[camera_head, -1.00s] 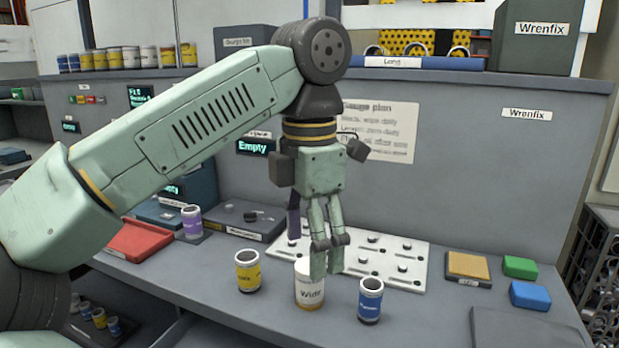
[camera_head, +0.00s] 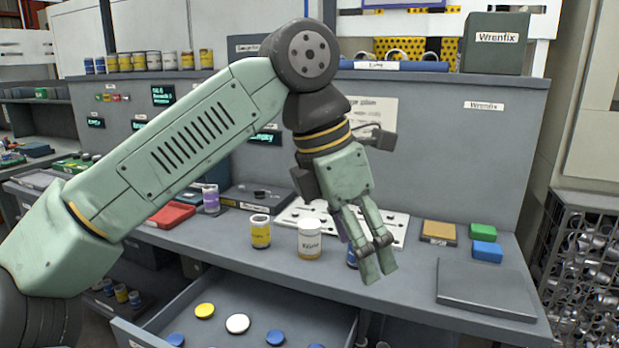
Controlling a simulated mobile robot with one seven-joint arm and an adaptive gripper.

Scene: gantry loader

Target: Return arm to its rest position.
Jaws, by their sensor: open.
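My arm reaches in from the left and bends at a dark joint over the bench. My gripper (camera_head: 377,275) hangs from it, tilted down and to the right, with its fingers slightly apart and nothing visible between them. It is in front of the bench and partly hides a blue jar (camera_head: 352,259). A white-lidded jar (camera_head: 309,239) with an amber lower part stands just left of the fingers. A yellow jar (camera_head: 260,231) stands further left. All three stand upright on the grey bench top (camera_head: 395,297).
Below the bench an open drawer (camera_head: 150,338) holds yellow, white and blue lids. A white board (camera_head: 398,226), a tan block (camera_head: 440,232), green and blue blocks, and a grey plate (camera_head: 486,288) lie to the right. A red tray (camera_head: 170,215) and purple jar (camera_head: 211,199) are left.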

